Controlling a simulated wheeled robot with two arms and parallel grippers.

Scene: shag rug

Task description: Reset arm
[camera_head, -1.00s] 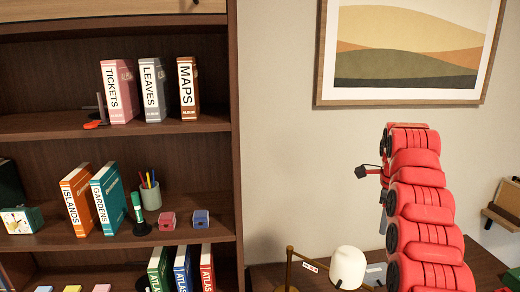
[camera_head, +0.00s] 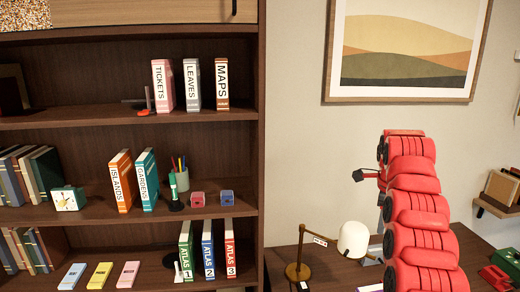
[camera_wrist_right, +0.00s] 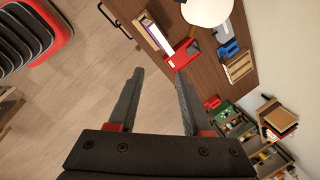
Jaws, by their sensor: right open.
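My right arm, in red segments, rises at the right of the head view. The right gripper (camera_head: 387,207) is mostly hidden behind the arm there. In the right wrist view the right gripper (camera_wrist_right: 158,85) has its two dark fingers apart, with nothing between them but wooden floor and a desk edge farther off. My left gripper is not in view.
A bookcase (camera_head: 262,140) with albums, books, a pen cup (camera_head: 181,181) and an atlas row fills the left. A dark desk (camera_head: 282,262) with a white-shaded lamp (camera_head: 353,239) stands below the framed picture (camera_head: 405,50). Open floor (camera_wrist_right: 75,85) shows in the wrist view.

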